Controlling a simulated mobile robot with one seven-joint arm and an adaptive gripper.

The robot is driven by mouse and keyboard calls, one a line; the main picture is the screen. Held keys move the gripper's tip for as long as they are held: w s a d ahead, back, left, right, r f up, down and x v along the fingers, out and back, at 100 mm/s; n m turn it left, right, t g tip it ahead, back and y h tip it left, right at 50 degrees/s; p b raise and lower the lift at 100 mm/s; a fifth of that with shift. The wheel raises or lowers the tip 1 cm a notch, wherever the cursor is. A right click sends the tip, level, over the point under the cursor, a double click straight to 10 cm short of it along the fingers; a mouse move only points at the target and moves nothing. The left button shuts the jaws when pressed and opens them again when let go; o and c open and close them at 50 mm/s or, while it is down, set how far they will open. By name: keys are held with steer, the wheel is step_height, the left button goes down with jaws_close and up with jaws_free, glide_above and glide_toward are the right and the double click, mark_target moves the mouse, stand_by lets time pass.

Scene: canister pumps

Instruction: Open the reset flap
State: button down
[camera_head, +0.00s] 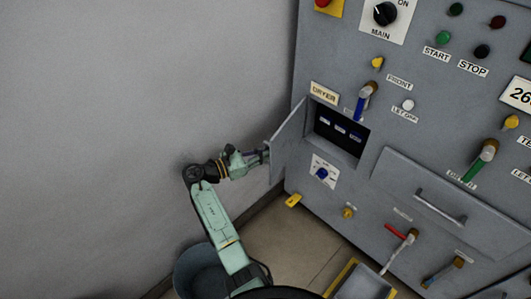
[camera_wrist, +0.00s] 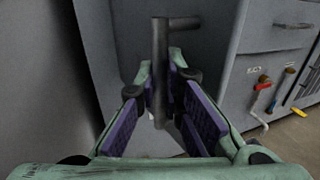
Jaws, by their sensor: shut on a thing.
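The flap (camera_head: 288,140) beside the DRYER label stands swung out to the left of its recess (camera_head: 340,130). Several small blue-and-white parts show inside the recess. In the wrist view a dark bar handle (camera_wrist: 160,60) stands in front of a grey face, which looks like the flap's front (camera_wrist: 215,45). My gripper (camera_head: 264,155) is at the flap's outer side. In the wrist view its purple-padded fingers (camera_wrist: 168,108) are shut on the handle, one on each side. The fingers hide the handle's lower part in the head view.
A blue-pointer dial (camera_head: 321,173) sits below the recess and a blue-handled valve (camera_head: 364,100) above right. A closed drawer-like panel with a bar handle (camera_head: 440,207) is to the right. The wall is close on the left; a bucket (camera_head: 197,272) stands on the floor.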

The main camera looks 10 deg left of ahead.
steer(key=c, duration=2)
jaws_free()
steer(key=shift+o, duration=0.2)
steer(key=v, duration=0.7)
steer(key=shift+s+a, duration=0.15)
steer(key=shift+a, duration=0.05)
